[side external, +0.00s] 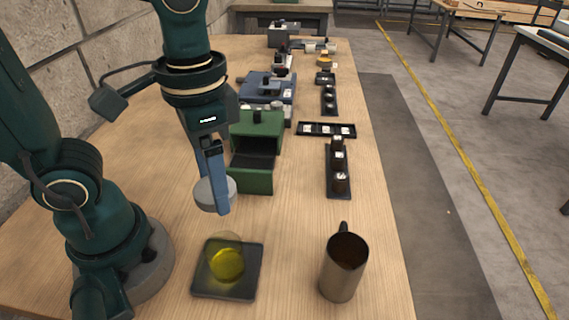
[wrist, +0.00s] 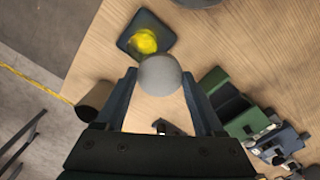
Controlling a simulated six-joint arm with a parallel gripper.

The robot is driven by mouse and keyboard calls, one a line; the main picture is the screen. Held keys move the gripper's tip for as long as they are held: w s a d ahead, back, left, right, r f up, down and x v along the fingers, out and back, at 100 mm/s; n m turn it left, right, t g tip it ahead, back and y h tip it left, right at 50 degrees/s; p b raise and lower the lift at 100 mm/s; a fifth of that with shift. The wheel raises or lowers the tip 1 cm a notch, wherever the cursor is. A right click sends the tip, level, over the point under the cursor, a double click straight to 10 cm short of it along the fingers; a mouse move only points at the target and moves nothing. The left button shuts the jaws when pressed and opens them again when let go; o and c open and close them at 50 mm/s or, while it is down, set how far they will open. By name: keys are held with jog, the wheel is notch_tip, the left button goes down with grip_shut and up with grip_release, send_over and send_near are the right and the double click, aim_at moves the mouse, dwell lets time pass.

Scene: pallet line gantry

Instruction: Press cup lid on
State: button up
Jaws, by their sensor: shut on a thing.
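My gripper (side external: 217,204) is shut on a grey round lid (side external: 204,194) and holds it in the air. In the wrist view the lid (wrist: 160,74) sits between the two fingertips. A clear cup with yellow contents (side external: 227,263) stands on a dark square pad (side external: 245,291) on the table. The lid is apart from the cup, above and farther back in the side view. In the wrist view the cup (wrist: 143,42) shows just beyond the lid, on the pad (wrist: 168,38).
A metal mug with dark contents (side external: 343,272) stands to the right of the pad. A green machine (side external: 252,178) stands behind the lid. Dark trays with small items (side external: 339,193) line the right side. Bare wood lies between the pad and the mug.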

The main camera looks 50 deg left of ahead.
aim_at(209, 196)
jog(key=d+m, duration=0.1)
jog(key=s+d+m, duration=0.1)
jog(key=shift+s+d+r, duration=0.15)
jog(key=shift+s+d, duration=0.15)
jog(key=shift+s+d+m, duration=0.15)
jog(key=shift+m, duration=0.15)
notch_tip(209, 196, down, 6)
jog(key=shift+f, duration=0.25)
jog(key=shift+f, duration=0.15)
dwell(1.9)
jog(key=o, duration=1.4)
jog(key=shift+c, duration=0.2)
jog(key=shift+r, duration=3.55)
